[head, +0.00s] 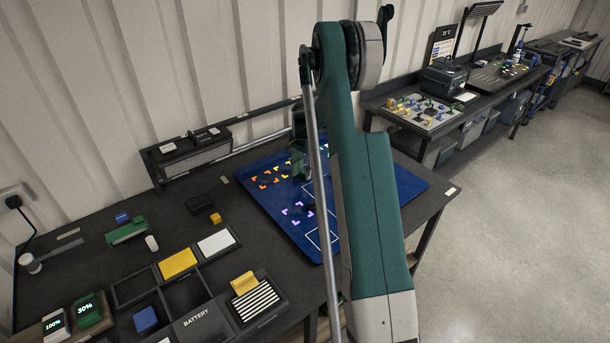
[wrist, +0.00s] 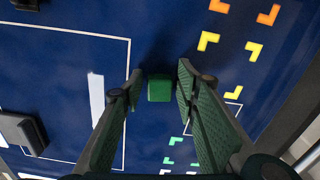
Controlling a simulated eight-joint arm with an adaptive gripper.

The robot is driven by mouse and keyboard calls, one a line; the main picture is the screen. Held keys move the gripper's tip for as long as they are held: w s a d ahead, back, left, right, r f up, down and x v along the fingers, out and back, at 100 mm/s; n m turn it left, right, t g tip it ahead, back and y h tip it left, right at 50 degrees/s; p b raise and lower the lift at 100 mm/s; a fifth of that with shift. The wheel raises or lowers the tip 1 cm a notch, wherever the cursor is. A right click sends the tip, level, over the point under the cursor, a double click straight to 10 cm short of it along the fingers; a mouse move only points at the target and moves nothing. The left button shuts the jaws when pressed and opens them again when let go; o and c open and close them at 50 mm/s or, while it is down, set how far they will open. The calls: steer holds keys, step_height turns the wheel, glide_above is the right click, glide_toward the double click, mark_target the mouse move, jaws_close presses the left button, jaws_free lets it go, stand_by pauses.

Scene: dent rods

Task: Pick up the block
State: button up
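A small green block (wrist: 159,89) lies on the blue mat (wrist: 60,80) in the wrist view. My gripper (wrist: 160,76) has its two green fingers on either side of the block, with a narrow gap showing at each side. It is open and holds nothing. In the head view my gripper (head: 301,165) is low over the mat (head: 405,187), partly covered by my arm. I cannot make out the green block between the fingers in that view.
Orange, yellow and purple corner marks and white lines are printed on the mat. A grey object (wrist: 22,131) lies at the left of the wrist view. A compartment tray (head: 213,270), a small yellow block (head: 216,218) and a dark box (head: 199,204) stand left of the mat.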

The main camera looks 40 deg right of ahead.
mark_target(303, 173)
steer(key=c, duration=0.5)
steer(key=shift+r, duration=5)
